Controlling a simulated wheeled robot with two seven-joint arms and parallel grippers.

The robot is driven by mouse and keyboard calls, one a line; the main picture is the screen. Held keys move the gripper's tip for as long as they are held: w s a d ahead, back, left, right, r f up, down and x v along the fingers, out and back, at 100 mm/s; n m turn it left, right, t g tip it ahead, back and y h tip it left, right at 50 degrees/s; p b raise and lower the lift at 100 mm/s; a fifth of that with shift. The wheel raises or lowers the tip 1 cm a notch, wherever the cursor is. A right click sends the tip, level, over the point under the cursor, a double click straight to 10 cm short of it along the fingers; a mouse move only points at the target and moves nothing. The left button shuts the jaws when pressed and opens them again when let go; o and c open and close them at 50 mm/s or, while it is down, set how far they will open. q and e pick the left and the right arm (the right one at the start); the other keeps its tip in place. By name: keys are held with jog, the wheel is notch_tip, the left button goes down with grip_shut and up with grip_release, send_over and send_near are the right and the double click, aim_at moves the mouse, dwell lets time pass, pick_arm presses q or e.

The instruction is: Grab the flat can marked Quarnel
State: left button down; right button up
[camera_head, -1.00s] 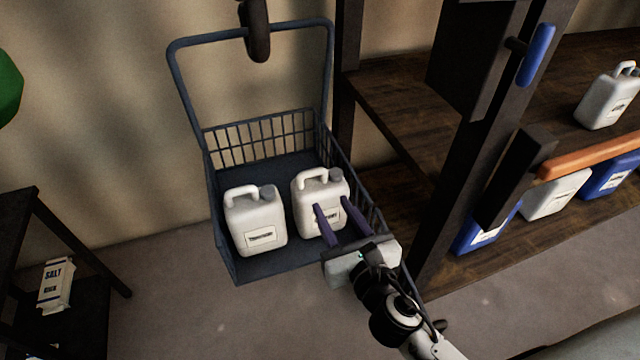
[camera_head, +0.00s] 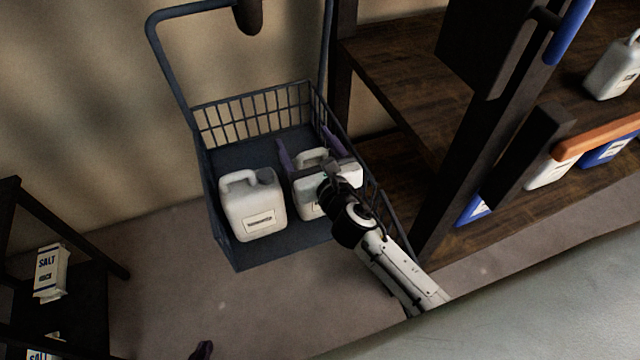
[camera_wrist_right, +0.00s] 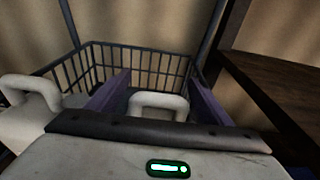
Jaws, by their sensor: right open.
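The basket (camera_head: 228,250) has a tall frame and a mesh back. A dark wooden shelf (camera_head: 400,95) with white and blue cans stands close on the right. A dark stand (camera_head: 90,245) with salt packs is at lower left. Floor between is clear.

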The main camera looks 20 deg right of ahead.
jog(key=shift+w, duration=0.1)
jog(key=c, duration=1.6)
jog(key=shift+o, duration=0.2)
